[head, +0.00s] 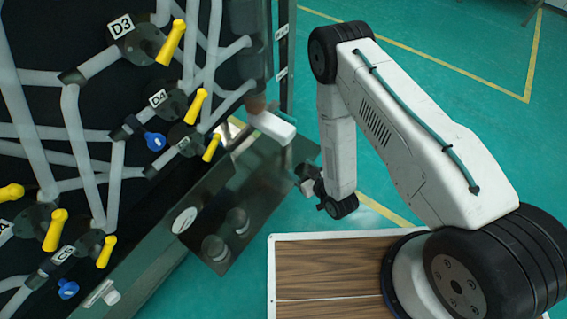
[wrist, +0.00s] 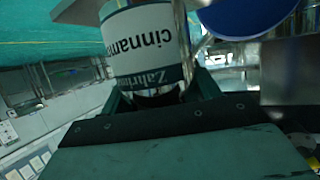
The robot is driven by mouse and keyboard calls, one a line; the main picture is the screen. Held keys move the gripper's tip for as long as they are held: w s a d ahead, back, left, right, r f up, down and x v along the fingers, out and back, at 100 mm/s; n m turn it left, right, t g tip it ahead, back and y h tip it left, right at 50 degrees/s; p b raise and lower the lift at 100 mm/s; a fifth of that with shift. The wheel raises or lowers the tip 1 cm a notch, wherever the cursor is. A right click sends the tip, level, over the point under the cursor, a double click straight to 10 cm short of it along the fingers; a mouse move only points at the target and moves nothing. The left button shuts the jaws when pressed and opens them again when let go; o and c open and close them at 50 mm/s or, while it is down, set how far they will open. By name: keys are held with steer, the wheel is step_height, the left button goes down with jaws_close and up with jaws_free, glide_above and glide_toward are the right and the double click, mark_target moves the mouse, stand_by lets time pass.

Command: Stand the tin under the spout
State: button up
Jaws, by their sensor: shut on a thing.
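A tin (wrist: 140,62) with a white and dark label reading "cinnamon" shows upside down in the wrist view. My gripper (wrist: 160,92) is shut on it, with a finger on each side of the tin. A pale flat piece covers part of the tin's far end in the wrist view.
The dark panel carries pale pipes, yellow handles (head: 171,43) and blue knobs (head: 155,141). A blue round thing (wrist: 245,15) is close right of the tin. Green floor (head: 450,60) is free at the right.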

mark_target(302, 167)
steer(key=shift+s+a+f, duration=0.25)
steer(key=shift+s+f, duration=0.15)
steer(key=shift+f, duration=0.1)
steer(key=shift+s+a+f, duration=0.2)
steer(key=shift+s+f, duration=0.15)
steer(key=shift+f, duration=0.1)
steer(key=shift+w+d+r+x, duration=0.2)
steer(key=shift+w+d+x, duration=0.1)
steer(key=shift+x, duration=2.4)
steer(key=shift+w+d+r+x, duration=0.15)
steer(key=shift+w+d+x, duration=0.15)
steer(key=shift+x, duration=2.4)
steer(key=shift+w+d+r+x, duration=0.2)
steer(key=shift+w+d+x, duration=0.1)
steer(key=shift+x, duration=2.4)
steer(key=o, duration=1)
steer(key=shift+f, duration=0.1)
steer(key=shift+s+r, duration=0.1)
steer(key=shift+r, duration=0.1)
steer(key=v, duration=1.2)
steer(key=shift+d, duration=0.15)
